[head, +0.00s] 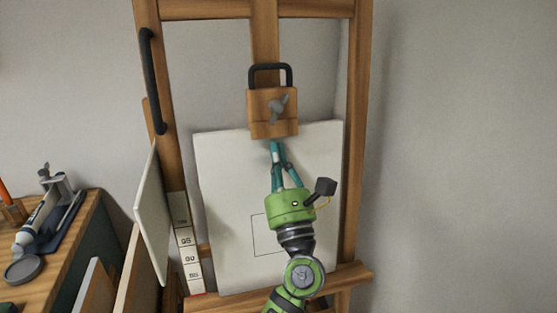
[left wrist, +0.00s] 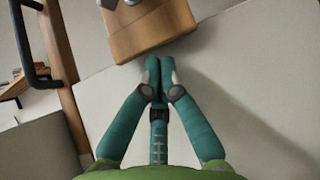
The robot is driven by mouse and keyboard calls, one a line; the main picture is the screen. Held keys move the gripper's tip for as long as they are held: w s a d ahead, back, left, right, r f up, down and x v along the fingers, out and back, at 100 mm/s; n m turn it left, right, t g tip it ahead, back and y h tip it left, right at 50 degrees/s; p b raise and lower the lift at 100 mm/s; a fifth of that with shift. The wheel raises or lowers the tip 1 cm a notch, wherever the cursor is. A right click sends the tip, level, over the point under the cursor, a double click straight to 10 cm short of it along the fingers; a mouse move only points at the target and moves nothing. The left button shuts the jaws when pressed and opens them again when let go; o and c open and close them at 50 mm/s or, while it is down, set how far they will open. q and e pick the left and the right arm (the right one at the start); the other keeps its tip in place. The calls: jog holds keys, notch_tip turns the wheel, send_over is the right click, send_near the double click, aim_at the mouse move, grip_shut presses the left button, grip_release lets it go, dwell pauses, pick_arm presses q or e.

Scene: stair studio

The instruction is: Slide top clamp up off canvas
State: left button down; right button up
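The top clamp (head: 260,118) is a wooden block with a black bar handle (head: 270,68) and a grey wing knob (head: 278,108). It sits on the easel's central mast, its lower edge overlapping the top edge of the white canvas (head: 222,170). My left gripper (head: 276,146) is in front of the canvas, just below the clamp, its teal fingers pointing up. In the left wrist view the fingertips (left wrist: 159,64) are together with nothing seen between them, close under the clamp's block (left wrist: 150,30). Whether they touch it I cannot tell. My right gripper is out of view.
The wooden easel frame (head: 357,130) has a black handle (head: 151,80) on its left post. A thin panel (head: 151,215) and a marked strip (head: 187,245) stand left of the canvas. A cluttered wooden table (head: 75,235) is at far left. The right side is open.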

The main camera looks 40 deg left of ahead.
aim_at(276, 101)
pick_arm(q)
jog(key=r+p, duration=0.2)
jog(key=r, duration=0.1)
jog(key=r+p, duration=0.3)
jog(key=r, duration=0.1)
jog(key=w+a+r+p, duration=0.1)
jog(key=r+p, duration=0.1)
jog(key=r, duration=0.2)
jog(key=shift+a+p, duration=0.1)
jog(key=shift+p, duration=0.3)
jog(key=shift+f, duration=0.1)
